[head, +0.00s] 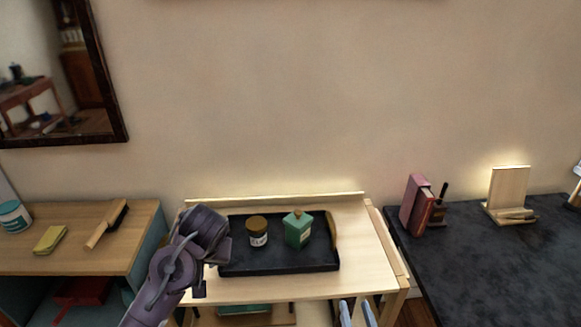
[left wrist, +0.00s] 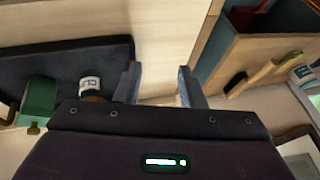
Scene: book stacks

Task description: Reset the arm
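My left arm (head: 180,262) comes in from the lower left in the head view, with its wrist over the left end of the light wooden table (head: 352,288). The left fingers do not show clearly there. In the left wrist view my left gripper (left wrist: 162,88) is open, its two fingers apart with nothing between them. My right gripper (head: 357,314) shows at the bottom edge of the head view. Its two blue-grey fingertips are apart and I see nothing between them. The rest of the right arm is out of view.
A black tray (head: 280,267) on the table holds a labelled jar (head: 257,232) and a green canister (head: 298,229). On the left desk are a brush (head: 107,224), a yellow sponge (head: 50,239) and a tub (head: 14,218). Books (head: 417,204) and a wooden stand (head: 509,195) occupy the dark right counter.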

